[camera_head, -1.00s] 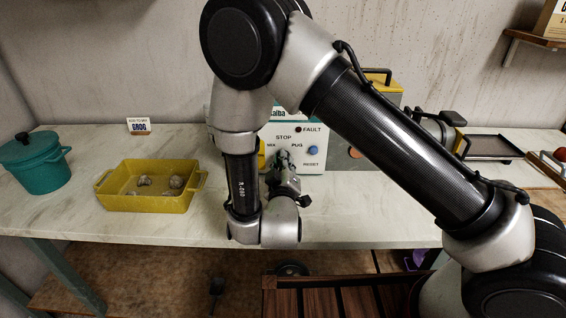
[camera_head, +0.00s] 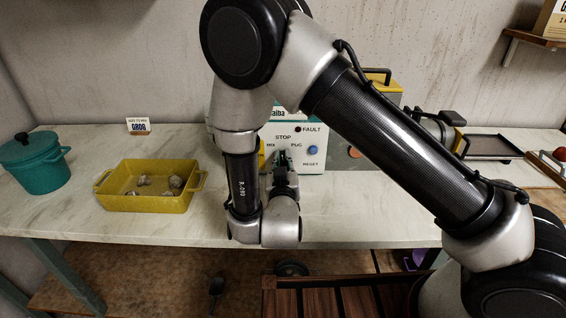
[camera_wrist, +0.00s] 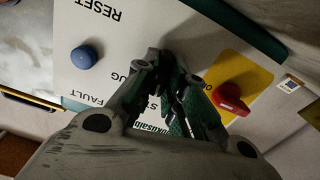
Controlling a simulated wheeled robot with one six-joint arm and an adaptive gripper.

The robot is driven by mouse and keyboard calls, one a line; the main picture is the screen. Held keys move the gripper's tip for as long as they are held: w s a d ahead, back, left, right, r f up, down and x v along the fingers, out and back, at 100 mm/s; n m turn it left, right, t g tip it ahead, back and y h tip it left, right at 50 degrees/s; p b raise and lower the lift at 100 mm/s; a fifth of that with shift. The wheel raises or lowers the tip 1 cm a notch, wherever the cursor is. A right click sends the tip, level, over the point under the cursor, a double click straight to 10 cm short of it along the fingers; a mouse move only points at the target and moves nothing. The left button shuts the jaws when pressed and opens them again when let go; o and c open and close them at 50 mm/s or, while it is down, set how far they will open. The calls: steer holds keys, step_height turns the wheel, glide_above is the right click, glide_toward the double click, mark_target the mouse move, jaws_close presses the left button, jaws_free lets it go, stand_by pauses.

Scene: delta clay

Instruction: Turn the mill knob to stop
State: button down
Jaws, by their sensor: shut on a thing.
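The mill's white control panel (camera_head: 310,160) stands at the back of the counter, with STOP, MIX and PUG marks around its knob. My gripper (camera_head: 283,158) is at the panel between these marks, partly behind my own wrist. In the wrist view my gripper's fingers (camera_wrist: 168,62) are closed together at the panel face, shut on the mill knob. The knob is hidden between the fingers, so which mark it points to cannot be told. The STOP and PUG words are partly covered there.
A blue reset button (camera_wrist: 84,57) and a red switch (camera_wrist: 230,98) on a yellow plate (camera_wrist: 240,80) flank the fingers. The dark fault lamp (camera_head: 298,129) is above. A yellow dish (camera_head: 145,203) with several lumps and a teal pot (camera_head: 38,170) stand left.

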steer(key=shift+m, duration=0.6)
steer(key=c, duration=1.5)
jaws_free()
step_height(320, 180, up, 10)
